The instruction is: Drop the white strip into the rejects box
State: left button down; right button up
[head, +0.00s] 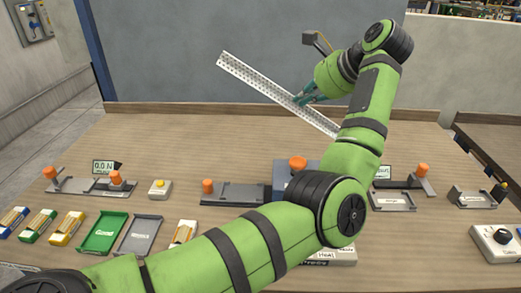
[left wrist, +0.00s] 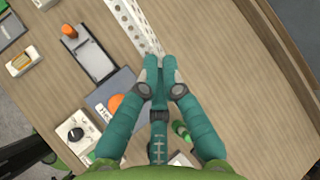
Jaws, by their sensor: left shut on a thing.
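The white strip (head: 255,78) is long, narrow and covered in small holes. My left gripper (head: 304,97) is shut on it right of its middle and holds it up over the back of the table. In the head view the strip slants from upper left to lower right. In the left wrist view the white strip (left wrist: 138,24) runs up from between the fingertips (left wrist: 161,74). A green tray (head: 103,233) and a grey tray (head: 140,235) lie at the front left. The grey tray's label is too small to read, so I cannot tell whether it is the rejects box. My right gripper is not in view.
Small fixtures with orange knobs (head: 115,178) stand across the table (head: 190,135). Several small coloured boxes (head: 66,228) lie at the left. A control box with a black knob (head: 503,237) is at the right. The table's back strip is clear.

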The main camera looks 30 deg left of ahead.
pick_arm(q)
jog(key=s+a+f+p, duration=0.2)
jog(key=s+a+f, duration=0.1)
jog(key=a+f, duration=0.6)
jog(key=shift+s+a+f, duration=0.2)
jog(key=shift+s+f, duration=0.1)
jog(key=shift+f, duration=0.25)
jog(key=shift+f+b, duration=0.65)
jog(key=shift+b, duration=0.1)
jog(key=c, duration=1.4)
grip_release()
jog(key=shift+r, duration=0.15)
